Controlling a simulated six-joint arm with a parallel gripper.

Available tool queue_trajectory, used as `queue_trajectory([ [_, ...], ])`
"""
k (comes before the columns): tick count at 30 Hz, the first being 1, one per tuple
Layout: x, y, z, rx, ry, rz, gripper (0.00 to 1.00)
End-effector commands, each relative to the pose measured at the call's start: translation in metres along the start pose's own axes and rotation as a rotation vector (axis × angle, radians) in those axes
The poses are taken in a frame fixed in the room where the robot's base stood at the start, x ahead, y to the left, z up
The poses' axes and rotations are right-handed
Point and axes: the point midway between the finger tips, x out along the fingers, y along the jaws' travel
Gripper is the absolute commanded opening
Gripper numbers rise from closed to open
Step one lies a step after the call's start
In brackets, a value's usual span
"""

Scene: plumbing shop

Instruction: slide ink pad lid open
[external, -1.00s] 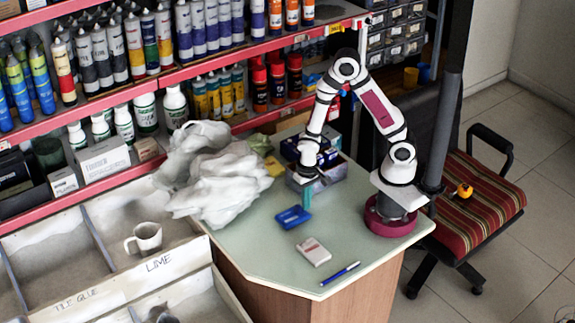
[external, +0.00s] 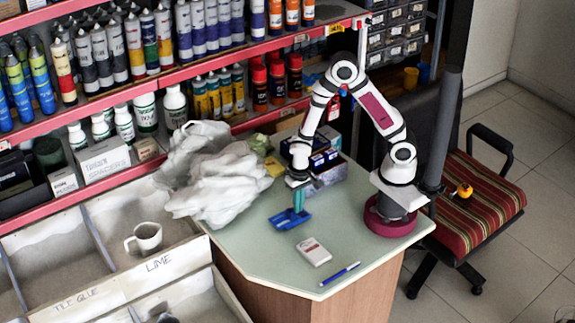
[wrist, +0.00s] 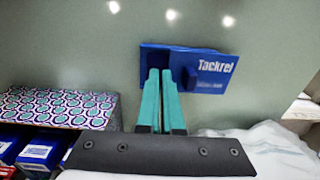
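The blue ink pad (external: 290,221) lies flat on the pale green desktop, below my gripper. In the wrist view the ink pad (wrist: 212,72) shows a white "Tackrel" label on its right part. My gripper (external: 298,208) points down at it, and its teal fingertips (wrist: 161,72) stand side by side over the pad's left part with only a sliver between them. I see nothing held between them. Whether the tips touch the pad, and how the lid sits, I cannot tell, as the fingers hide part of it.
A white card-like box (external: 314,251) and a blue pen (external: 340,273) lie toward the desk's front. A patterned box (external: 328,178) with small blue boxes stands behind. Crumpled white plastic (external: 222,180) covers the left side. The front left of the desk is clear.

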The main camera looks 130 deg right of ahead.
Motion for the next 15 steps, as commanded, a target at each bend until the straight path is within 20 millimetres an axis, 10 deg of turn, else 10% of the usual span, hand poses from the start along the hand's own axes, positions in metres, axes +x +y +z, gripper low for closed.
queue_trajectory([
  [15, 0.007, -0.010, 0.006, -0.001, -0.019, 0.024, 0.00],
])
